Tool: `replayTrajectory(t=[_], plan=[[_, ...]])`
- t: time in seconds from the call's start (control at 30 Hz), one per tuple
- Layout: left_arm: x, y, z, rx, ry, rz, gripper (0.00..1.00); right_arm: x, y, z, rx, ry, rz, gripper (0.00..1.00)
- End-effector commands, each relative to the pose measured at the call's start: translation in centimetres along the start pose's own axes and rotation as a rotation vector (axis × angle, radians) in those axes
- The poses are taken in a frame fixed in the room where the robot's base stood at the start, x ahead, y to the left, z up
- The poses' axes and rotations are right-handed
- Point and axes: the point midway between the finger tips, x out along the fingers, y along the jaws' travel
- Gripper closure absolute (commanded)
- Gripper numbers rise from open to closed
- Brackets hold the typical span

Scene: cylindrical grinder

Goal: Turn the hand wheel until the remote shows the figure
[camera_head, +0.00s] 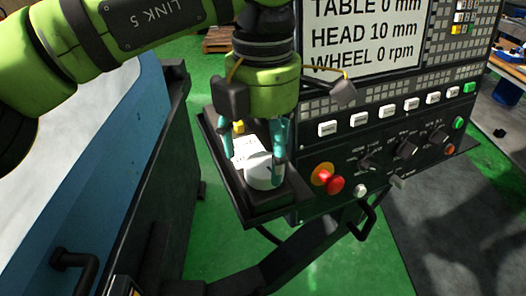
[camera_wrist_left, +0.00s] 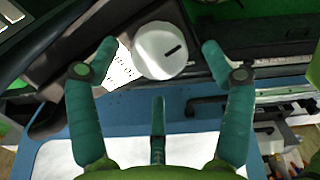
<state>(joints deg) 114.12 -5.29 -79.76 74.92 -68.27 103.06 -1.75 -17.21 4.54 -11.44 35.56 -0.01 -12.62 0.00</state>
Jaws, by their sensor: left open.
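The white round hand wheel (camera_head: 264,172) with a dark mark sits on the small dark shelf (camera_head: 270,209) beside the control panel. It also shows in the left wrist view (camera_wrist_left: 161,52), where its mark slants at the upper right. A white plate or sheet with small print (camera_wrist_left: 120,68) lies beside it; I cannot tell whether this is the remote. My left gripper (camera_head: 262,150) points down over the hand wheel, open. In the left wrist view its fingertips (camera_wrist_left: 159,47) stand on either side of the wheel, apart from it. My right gripper is out of view.
The panel screen (camera_head: 362,35) reads TABLE 0 mm, HEAD 10 mm, WHEEL 0 rpm. A red knob (camera_head: 335,185) and rows of buttons lie close to the right of the gripper.

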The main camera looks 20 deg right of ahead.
Motion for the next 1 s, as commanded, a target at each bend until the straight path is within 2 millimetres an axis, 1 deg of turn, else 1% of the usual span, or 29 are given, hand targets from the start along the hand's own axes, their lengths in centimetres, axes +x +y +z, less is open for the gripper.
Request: replayTrajectory(t=[0.03,0.2,0.47,0.57,0.6,0.63,1.0], plan=[[0.5,0.0,0.0,0.0,0.001,-0.001,0.19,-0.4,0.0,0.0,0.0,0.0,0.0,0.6],[1.8,0.0,0.0,0.001,0.0,0.0,0.19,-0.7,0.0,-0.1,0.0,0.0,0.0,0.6],[2.0,0.0,0.0,0.0,0.0,0.001,0.19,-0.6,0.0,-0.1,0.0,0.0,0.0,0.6],[2.0,0.0,0.0,0.0,0.0,0.001,0.55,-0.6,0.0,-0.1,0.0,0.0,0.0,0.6],[2.0,0.0,0.0,0.0,0.0,0.001,0.71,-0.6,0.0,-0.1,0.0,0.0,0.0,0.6],[2.0,0.0,0.0,0.0,0.0,0.001,0.75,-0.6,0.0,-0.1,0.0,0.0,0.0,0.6],[2.1,0.0,0.0,0.03,0.001,-0.002,0.75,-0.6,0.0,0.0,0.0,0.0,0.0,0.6]])
